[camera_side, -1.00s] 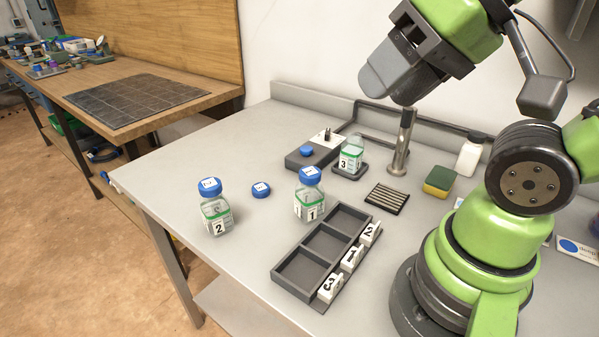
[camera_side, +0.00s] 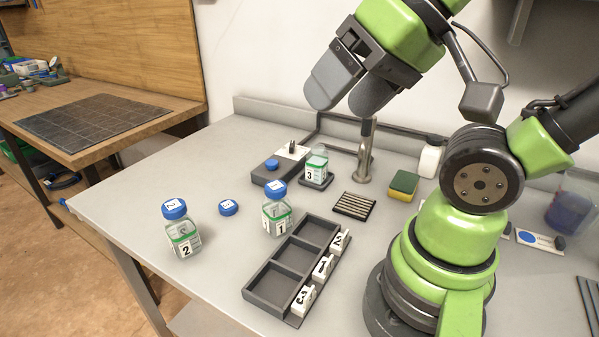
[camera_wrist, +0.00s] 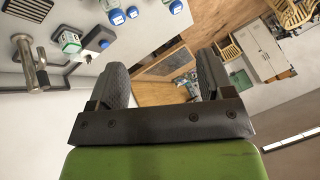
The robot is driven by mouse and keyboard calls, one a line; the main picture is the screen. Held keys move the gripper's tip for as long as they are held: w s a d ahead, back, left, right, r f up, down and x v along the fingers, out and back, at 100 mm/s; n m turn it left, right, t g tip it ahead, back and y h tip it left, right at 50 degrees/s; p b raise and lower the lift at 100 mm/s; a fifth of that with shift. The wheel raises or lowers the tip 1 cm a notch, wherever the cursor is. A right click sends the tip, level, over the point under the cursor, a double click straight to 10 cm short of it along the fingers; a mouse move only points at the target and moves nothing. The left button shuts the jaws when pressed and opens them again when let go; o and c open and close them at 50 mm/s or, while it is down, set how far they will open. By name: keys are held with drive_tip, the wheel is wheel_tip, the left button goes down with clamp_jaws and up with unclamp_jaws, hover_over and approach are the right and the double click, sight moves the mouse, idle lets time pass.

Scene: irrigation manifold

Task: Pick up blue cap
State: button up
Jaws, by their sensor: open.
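A loose blue cap (camera_side: 228,208) lies on the table between bottle 2 (camera_side: 183,236) and bottle 1 (camera_side: 277,214), which both wear blue caps. Another blue cap (camera_side: 271,165) sits on a dark grey block (camera_side: 264,178); it also shows in the wrist view (camera_wrist: 103,43). Bottle 3 (camera_side: 316,165) stands uncapped on a dark pad beside that block. My gripper (camera_side: 343,103) is high above the back of the table, open and empty, clear of all caps. In the wrist view its two fingers (camera_wrist: 162,62) are spread apart.
A three-compartment dark tray (camera_side: 284,288) with number tags lies at the front. A metal post (camera_side: 366,152), slotted rack (camera_side: 353,206), sponge (camera_side: 403,185) and white bottle (camera_side: 431,160) stand toward the back right.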

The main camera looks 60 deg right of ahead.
drive_tip(key=m+g+h, duration=0.2)
drive_tip(key=m+g, duration=0.3)
drive_tip(key=g, duration=0.2)
hover_over(227, 204)
drive_tip(key=f, duration=2.5)
drive_tip(key=shift+s+a+f, duration=0.15)
drive_tip(key=shift+a+f, duration=0.05)
drive_tip(key=shift+f, duration=0.05)
drive_tip(key=f, duration=0.5)
drive_tip(key=shift+d+f, duration=0.2)
drive_tip(key=shift+f, duration=0.1)
